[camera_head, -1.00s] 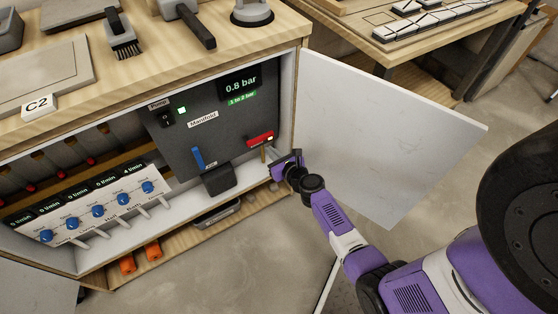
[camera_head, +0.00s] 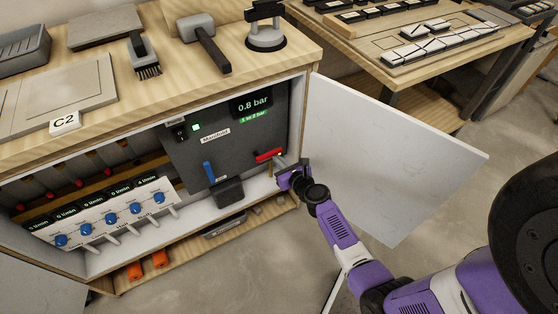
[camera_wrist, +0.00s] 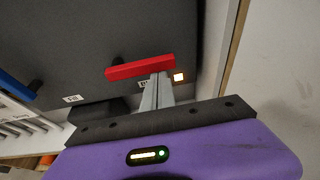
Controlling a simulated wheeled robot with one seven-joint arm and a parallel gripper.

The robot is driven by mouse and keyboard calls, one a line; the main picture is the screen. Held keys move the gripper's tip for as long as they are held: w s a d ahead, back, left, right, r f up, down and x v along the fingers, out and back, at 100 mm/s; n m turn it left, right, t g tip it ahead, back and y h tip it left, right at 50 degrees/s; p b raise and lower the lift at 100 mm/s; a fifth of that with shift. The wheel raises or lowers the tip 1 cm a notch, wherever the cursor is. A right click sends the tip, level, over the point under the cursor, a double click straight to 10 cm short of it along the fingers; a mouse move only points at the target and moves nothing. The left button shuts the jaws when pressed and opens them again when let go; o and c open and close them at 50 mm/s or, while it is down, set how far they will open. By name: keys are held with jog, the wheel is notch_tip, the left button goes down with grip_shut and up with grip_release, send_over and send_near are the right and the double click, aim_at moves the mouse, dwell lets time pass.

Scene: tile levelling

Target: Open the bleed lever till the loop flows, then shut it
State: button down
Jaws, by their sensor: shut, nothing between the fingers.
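A red lever (camera_head: 268,155) sits at the lower right of the dark manifold panel (camera_head: 215,153), nearly level. Flow displays (camera_head: 121,190) stand over blue knobs (camera_head: 111,226); several read 0 l/min, the rightmost is unclear.
The pressure display (camera_head: 254,105) reads 0.8 bar, with a green light (camera_head: 196,127) by the pump switch. The open white cabinet door (camera_head: 395,150) stands close right of my arm.

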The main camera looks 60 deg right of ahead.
aim_at(276, 152)
jog(key=shift+r+n+h, duration=0.3)
jog(key=shift+n, duration=0.1)
jog(key=shift+r+n+g+h+p, duration=0.3)
jog(key=shift+r+n+h+p, duration=0.2)
jog(key=shift+r+n+p, duration=0.5)
jog(key=r+n, duration=0.1)
jog(key=n+h+p, duration=0.1)
jog(key=r+n+h+p, duration=0.1)
jog(key=n, duration=0.1)
jog(key=shift+w+a+r+g, duration=0.25)
jog(key=shift+a+r+g, duration=0.05)
jog(key=shift+a+r, duration=0.1)
jog(key=shift+w+a+r+n+t+h+b, duration=0.15)
jog(key=shift+w+a+r+n+h, duration=0.35)
jog(key=shift+n, duration=0.8)
jog(key=shift+w+a+r+n+t+h+b, duration=0.3)
jog(key=shift+a+n+h, duration=0.35)
jog(key=shift+n, duration=0.65)
jog(key=shift+w+a+r+n+t+h+b, duration=0.15)
jog(key=shift+a+r+n+h, duration=0.4)
jog(key=shift+n, duration=0.75)
jog(key=shift+w+a, duration=0.1)
jog(key=shift+a, duration=0.05)
